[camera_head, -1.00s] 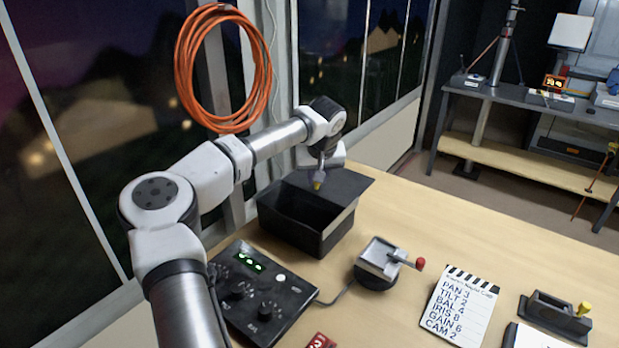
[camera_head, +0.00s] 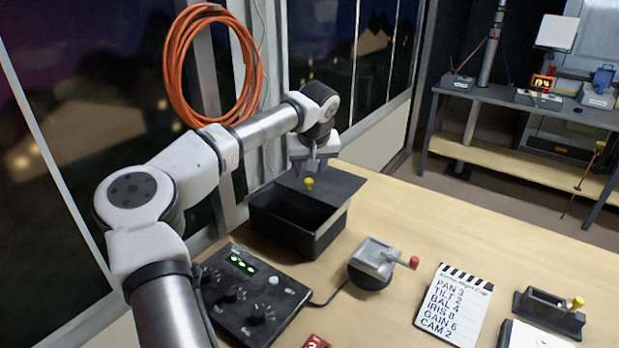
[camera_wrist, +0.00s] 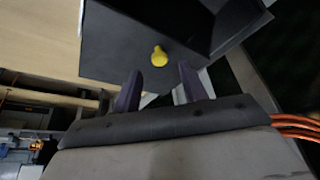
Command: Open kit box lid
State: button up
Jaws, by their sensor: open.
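The black kit box (camera_head: 322,240) stands on the wooden table, with its dark inside partly uncovered. Its flat black lid (camera_head: 335,184) lies across the far part of the top and carries a yellow knob (camera_head: 309,184). In the wrist view, the knob (camera_wrist: 159,57) stands on the lid (camera_wrist: 110,55), just beyond the fingertips. My gripper (camera_head: 311,168) is above the lid, near the knob. In the wrist view, my gripper (camera_wrist: 160,82) has its two fingers apart with nothing between them. The inside of the box is too dark to make out.
A control panel (camera_head: 245,300) with knobs and a red-handled lever unit (camera_head: 372,262) stand in front of the box. A clapper-style note card (camera_head: 455,303) and a yellow-knobbed device (camera_head: 548,312) lie to the right. An orange cable coil (camera_head: 168,65) hangs behind my arm.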

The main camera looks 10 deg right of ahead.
jog(key=b+v, duration=0.1)
jog(key=v, duration=0.9)
jog(key=shift+b, duration=0.35)
jog(key=shift+r, duration=0.15)
